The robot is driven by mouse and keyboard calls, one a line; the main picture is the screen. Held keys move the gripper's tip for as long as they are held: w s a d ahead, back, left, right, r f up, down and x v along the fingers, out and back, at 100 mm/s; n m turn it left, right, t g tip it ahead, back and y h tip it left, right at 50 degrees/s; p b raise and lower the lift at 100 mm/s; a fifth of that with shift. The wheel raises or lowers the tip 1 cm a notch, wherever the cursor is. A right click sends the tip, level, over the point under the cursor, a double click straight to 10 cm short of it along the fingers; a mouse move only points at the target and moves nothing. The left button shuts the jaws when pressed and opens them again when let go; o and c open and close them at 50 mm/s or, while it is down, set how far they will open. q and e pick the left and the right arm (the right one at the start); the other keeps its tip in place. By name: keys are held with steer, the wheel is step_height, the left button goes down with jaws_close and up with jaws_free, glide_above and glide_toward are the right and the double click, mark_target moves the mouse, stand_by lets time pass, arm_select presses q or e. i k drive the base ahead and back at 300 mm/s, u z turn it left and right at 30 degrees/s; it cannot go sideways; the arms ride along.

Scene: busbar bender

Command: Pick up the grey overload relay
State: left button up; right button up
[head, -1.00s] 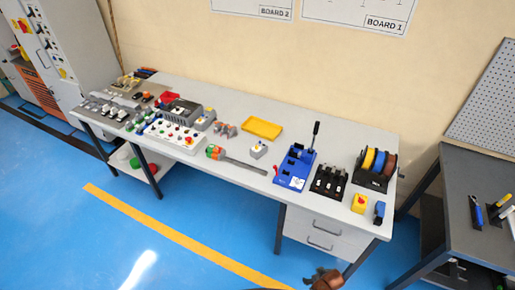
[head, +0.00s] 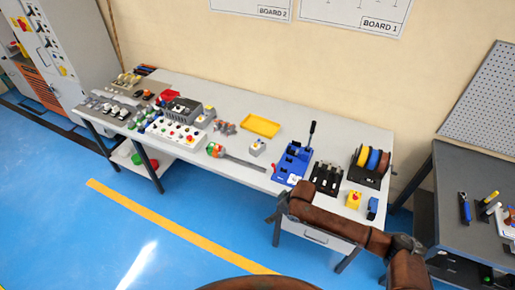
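Several small grey parts stand on the long light workbench (head: 290,122). They are too small for me to tell which is the grey overload relay. One small grey box (head: 257,149) with a light top stands near the middle of the bench. Another grey piece (head: 205,119) stands beside the panel of buttons further left. My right gripper (head: 273,212) hangs in front of the bench's front edge, below the blue bending tool, away from these parts. Its fingers are too small and dark to show whether they are open. My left gripper is not in view.
The blue bender (head: 291,166) has an upright black lever. Right of it are a black holder (head: 326,178), wire spools (head: 371,165) and a yellow box (head: 354,199). A yellow tray (head: 261,126) lies behind. A dark side table (head: 470,175) stands at right.

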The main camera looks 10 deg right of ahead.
mark_target(255, 152)
steer(key=i, duration=1.5)
